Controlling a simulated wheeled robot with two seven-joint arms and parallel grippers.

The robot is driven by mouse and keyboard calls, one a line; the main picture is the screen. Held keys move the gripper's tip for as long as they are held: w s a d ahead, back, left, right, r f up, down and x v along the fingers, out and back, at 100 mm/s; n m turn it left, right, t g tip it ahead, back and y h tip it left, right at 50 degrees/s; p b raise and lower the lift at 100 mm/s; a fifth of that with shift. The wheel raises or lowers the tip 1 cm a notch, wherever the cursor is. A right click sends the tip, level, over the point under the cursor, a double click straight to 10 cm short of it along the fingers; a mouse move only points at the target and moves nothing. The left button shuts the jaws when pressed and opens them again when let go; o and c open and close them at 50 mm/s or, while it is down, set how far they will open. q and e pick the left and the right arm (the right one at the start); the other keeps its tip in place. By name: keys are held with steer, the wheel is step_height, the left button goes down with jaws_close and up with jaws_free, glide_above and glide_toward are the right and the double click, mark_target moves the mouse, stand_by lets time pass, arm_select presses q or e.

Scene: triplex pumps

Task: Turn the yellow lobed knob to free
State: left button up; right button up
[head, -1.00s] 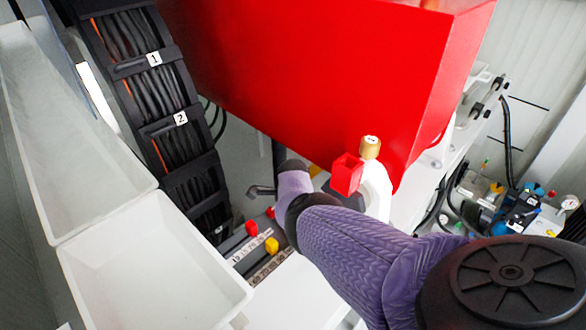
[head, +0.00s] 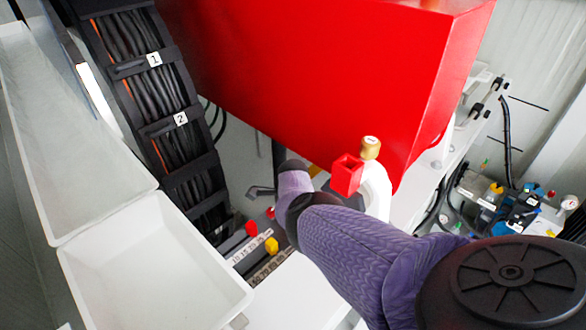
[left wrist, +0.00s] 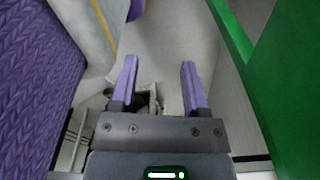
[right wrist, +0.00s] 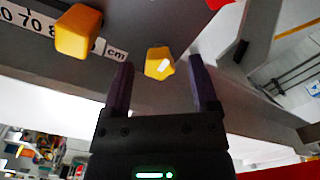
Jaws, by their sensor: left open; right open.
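The yellow lobed knob (right wrist: 159,63) appears in the right wrist view on the underside of a grey surface, just beyond and between the fingertips of my right gripper (right wrist: 161,80). That gripper is open, and I cannot tell whether either finger touches the knob. In the head view my right arm covers this area, so the knob and right gripper cannot be made out there. My left gripper (left wrist: 160,75) is open and empty in the left wrist view, and is not visible in the head view.
A yellow block (right wrist: 78,30) sits beside a centimetre scale (right wrist: 50,30), left of the knob. In the head view, a big red box (head: 320,80) fills the top, white trays (head: 150,265) stand at left, and a cable chain (head: 165,110) runs beside them.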

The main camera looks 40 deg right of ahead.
step_height(320, 180, up, 9)
steer(key=p, duration=0.6)
steer(key=shift+r, duration=0.45)
